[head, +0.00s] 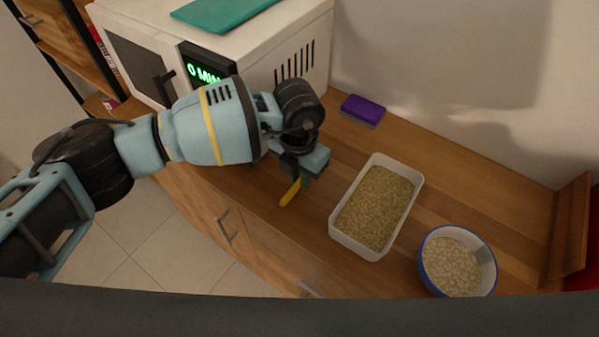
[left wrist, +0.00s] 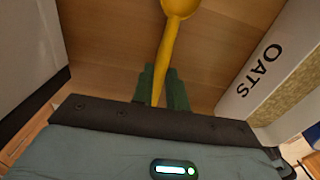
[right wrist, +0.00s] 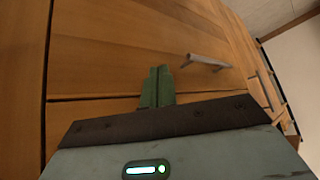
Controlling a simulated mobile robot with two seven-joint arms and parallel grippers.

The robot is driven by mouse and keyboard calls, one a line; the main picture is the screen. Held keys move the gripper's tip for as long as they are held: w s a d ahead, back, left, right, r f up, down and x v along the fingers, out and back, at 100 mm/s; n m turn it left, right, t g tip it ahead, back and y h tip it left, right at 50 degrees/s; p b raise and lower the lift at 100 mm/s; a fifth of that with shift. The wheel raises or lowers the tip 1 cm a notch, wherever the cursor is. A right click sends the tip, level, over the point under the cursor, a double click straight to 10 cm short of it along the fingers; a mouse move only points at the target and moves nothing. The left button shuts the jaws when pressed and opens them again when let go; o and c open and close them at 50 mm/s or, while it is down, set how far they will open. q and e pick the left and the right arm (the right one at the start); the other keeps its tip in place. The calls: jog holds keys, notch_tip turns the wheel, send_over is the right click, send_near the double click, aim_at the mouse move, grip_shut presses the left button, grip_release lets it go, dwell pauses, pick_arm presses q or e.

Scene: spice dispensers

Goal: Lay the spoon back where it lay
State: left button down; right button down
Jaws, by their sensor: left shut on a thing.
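A yellow spoon (head: 290,193) is at the counter's left part, between the microwave and the white container. My left gripper (head: 303,178) is shut on the spoon's handle. In the left wrist view the spoon (left wrist: 170,40) points away from the green fingers (left wrist: 162,88), its bowl cut by the top edge. I cannot tell whether the spoon touches the counter. My right gripper (right wrist: 158,86) shows only in the right wrist view, its fingers together and empty, in front of wooden drawer fronts.
A white container of grain (head: 337,235), marked OATS in the left wrist view (left wrist: 240,95), stands right of the spoon. A blue-rimmed bowl (head: 424,268) stands further right. A white microwave (head: 300,35) and a purple sponge (head: 362,108) are behind. Bare wood surrounds the spoon.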

pick_arm(q)
jog(key=shift+f, duration=0.1)
pick_arm(e)
jog(key=shift+s, duration=0.15)
pick_arm(q)
jog(key=c, duration=1.4)
grip_release()
pick_arm(e)
jog(key=shift+s, duration=0.25)
pick_arm(q)
notch_tip(320, 180, up, 12)
jog(key=shift+r, duration=0.2)
pick_arm(e)
jog(key=shift+w+r, duration=0.2)
jog(key=shift+w, duration=0.15)
jog(key=shift+s, duration=0.25)
